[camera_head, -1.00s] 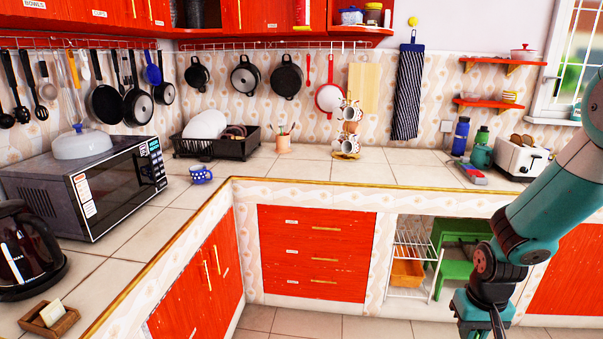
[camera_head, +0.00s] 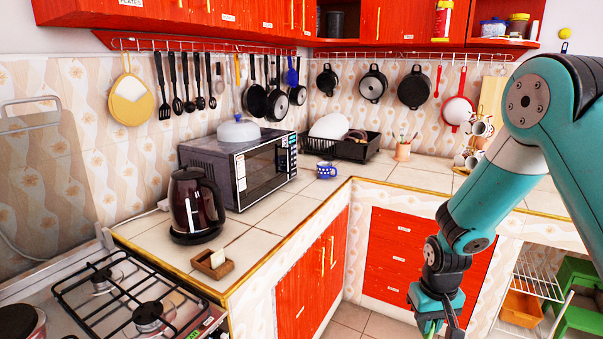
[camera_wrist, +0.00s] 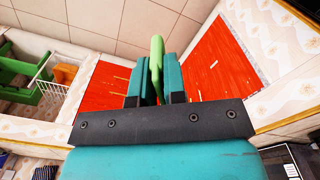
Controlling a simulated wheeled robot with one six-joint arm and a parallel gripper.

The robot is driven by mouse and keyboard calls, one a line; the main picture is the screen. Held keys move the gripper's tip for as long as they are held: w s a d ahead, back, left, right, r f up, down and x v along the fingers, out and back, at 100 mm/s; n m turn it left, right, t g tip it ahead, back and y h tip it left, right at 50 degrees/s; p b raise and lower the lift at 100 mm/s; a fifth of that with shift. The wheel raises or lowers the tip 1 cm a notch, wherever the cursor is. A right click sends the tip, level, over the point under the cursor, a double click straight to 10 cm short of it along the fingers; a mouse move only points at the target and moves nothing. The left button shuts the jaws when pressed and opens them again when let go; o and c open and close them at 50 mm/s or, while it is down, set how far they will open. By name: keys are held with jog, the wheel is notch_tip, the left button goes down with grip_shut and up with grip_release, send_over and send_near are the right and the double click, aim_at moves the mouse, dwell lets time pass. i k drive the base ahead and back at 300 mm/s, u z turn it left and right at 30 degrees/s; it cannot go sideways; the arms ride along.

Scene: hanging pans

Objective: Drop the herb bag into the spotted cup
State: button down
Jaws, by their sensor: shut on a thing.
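The spotted cup (camera_head: 327,170), blue with pale dots, stands on the tiled counter near the inner corner, beside the microwave. My gripper (camera_head: 437,326) is low in front of the red drawers, right of the cup and below counter height. In the wrist view my gripper (camera_wrist: 157,68) is shut on a thin green item seen edge-on, which I take to be the herb bag (camera_wrist: 157,50). It sticks out past the fingertips. The cup is not visible in the wrist view.
A small wooden box (camera_head: 212,265) with a white packet stands at the counter's front edge, near the kettle (camera_head: 193,205) and hob (camera_head: 130,300). The microwave (camera_head: 245,170) and dish rack (camera_head: 352,149) flank the cup. Counter in front of the cup is clear.

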aim_at(324, 175)
jog(key=i, duration=1.6)
jog(key=z, duration=0.05)
